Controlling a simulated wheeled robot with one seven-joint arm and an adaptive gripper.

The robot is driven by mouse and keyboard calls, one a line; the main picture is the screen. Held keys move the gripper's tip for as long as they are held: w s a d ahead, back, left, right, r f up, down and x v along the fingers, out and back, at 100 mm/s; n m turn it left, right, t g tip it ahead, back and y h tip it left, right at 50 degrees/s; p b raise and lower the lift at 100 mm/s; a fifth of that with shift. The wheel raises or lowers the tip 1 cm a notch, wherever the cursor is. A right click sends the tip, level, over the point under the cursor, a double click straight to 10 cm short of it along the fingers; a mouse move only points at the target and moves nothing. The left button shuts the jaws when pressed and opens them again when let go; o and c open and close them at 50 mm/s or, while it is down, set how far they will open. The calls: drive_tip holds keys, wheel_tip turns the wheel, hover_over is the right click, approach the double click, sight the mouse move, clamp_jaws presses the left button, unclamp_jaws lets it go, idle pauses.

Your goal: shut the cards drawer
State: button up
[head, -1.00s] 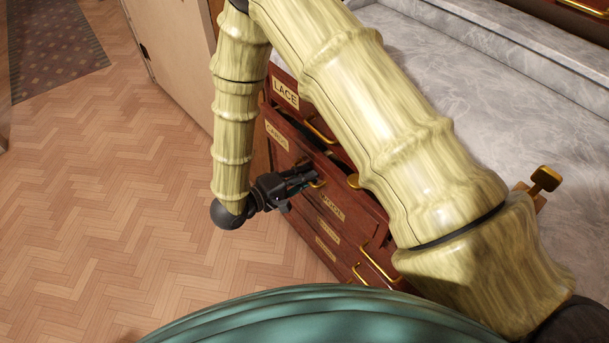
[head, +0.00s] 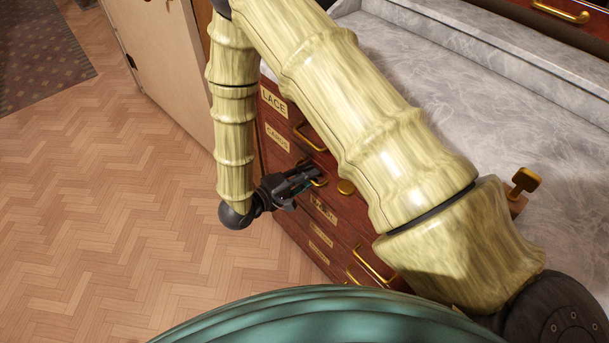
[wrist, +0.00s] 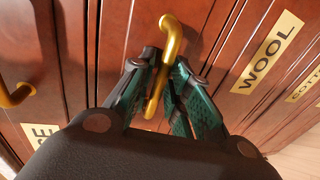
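The cards drawer (head: 271,153) is in the wooden cabinet, under the lace drawer, with a cream label reading CARDS. Its front looks about level with the drawers around it. My gripper (head: 316,177) is at this drawer's front. In the wrist view, my gripper (wrist: 163,64) has its fingers closed in on both sides of the brass handle (wrist: 172,34). The drawer's label is hidden in the wrist view, behind my gripper.
The lace drawer (head: 271,92) is above and the wool drawer (wrist: 253,66) is below. A grey marble top (head: 440,75) covers the cabinet. Open parquet floor (head: 110,210) lies to the left. A pale panel (head: 165,55) stands beyond the cabinet.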

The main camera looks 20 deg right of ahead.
drive_tip(key=shift+a, duration=0.1)
drive_tip(key=v, duration=1.1)
drive_tip(key=shift+a+r, duration=0.15)
drive_tip(key=shift+a, duration=0.2)
drive_tip(key=shift+s, duration=0.1)
